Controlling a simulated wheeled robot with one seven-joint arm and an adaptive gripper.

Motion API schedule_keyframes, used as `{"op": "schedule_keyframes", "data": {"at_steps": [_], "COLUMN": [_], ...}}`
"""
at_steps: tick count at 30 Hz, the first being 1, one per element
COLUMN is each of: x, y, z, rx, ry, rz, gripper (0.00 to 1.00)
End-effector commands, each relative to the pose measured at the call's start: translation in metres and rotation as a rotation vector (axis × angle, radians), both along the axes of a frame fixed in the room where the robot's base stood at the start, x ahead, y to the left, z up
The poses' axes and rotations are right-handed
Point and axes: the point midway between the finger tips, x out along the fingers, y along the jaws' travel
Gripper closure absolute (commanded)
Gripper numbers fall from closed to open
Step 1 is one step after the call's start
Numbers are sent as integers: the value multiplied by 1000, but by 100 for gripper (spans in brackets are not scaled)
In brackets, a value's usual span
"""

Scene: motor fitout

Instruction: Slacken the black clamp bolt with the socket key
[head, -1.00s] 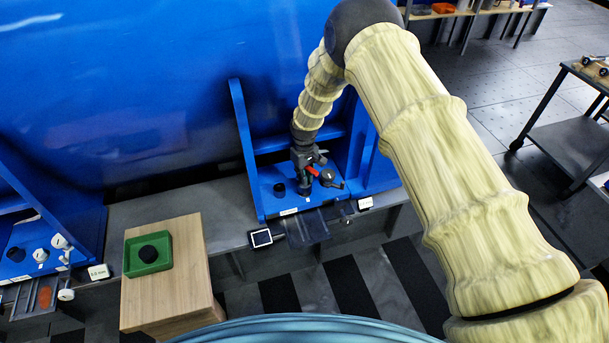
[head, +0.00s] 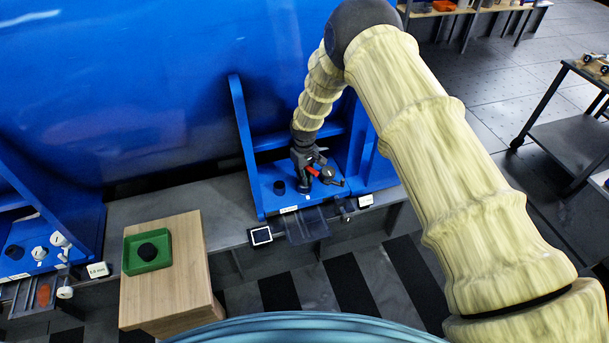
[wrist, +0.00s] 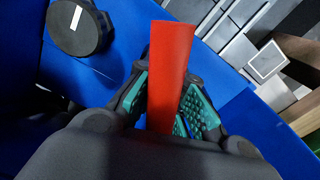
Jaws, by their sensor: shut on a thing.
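My gripper (head: 306,168) is over the blue bracket's base plate (head: 268,203) in the head view. In the wrist view its teal-padded fingers (wrist: 168,108) are shut on the red handle of the socket key (wrist: 172,62). The handle also shows as a small red bar (head: 313,172) in the head view. The key's lower end is hidden, so I cannot tell whether it sits on a bolt. A short black cylinder (head: 279,187) stands on the plate left of the gripper, and a black round knob (head: 328,173) is to its right. I cannot tell which is the clamp bolt.
A black round cap with a white mark (wrist: 80,28) is near the fingers in the wrist view. Blue bracket walls (head: 240,125) flank the gripper. A wooden block (head: 190,270) with a green tray (head: 132,268) holding a black disc (head: 147,252) stands left.

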Motion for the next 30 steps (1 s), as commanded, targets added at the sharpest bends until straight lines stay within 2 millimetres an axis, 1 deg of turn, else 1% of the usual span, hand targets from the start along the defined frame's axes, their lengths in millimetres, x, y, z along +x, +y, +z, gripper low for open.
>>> {"op": "schedule_keyframes", "data": {"at_steps": [17, 20, 25, 30], "x": [0, 0, 0, 0], "y": [0, 0, 0, 0], "z": [-3, -2, -3, -3], "rx": [1, 1, 1, 0], "ry": [-1, 0, 0, -1], "rz": [3, 56, 204, 248], "gripper": [100, 100, 100, 100]}}
